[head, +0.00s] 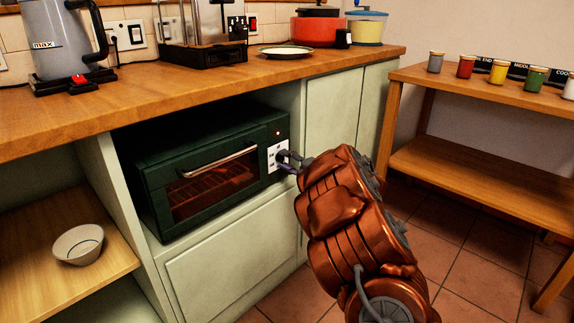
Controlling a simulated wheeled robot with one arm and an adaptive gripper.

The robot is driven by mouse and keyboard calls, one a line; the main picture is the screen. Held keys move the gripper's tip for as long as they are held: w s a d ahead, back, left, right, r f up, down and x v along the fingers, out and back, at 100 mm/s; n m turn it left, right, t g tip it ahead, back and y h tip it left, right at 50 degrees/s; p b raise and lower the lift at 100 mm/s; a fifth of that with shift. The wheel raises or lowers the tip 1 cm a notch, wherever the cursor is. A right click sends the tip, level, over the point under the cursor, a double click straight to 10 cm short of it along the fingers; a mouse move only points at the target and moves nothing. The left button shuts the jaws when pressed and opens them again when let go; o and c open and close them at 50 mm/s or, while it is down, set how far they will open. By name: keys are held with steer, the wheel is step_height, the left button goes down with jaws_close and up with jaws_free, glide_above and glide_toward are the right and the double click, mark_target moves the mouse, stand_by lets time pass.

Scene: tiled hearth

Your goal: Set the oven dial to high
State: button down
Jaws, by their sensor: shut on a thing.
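The green oven (205,175) sits in an open bay under the wooden counter, its door closed and its inside glowing orange. A pale control panel (278,157) is on the right of its front, with a small orange light above it. My gripper (283,160) is at this panel, its fingers shut at the spot where the dial is. The fingers hide most of the dial, so its pointer and setting cannot be read. My copper-coloured arm reaches in from the lower right.
A kettle (62,45), a plate (286,51) and a red pot (317,28) stand on the counter (180,75). A bowl (78,245) sits on the lower left shelf. A wooden table (480,95) with several small jars is at right. Tiled floor is clear between.

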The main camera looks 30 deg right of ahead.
stand_by(0.4)
steer(key=c, duration=0.8)
jaws_free()
steer(key=shift+o, duration=0.2)
steer(key=v, duration=1.2)
steer(key=shift+r, duration=0.15)
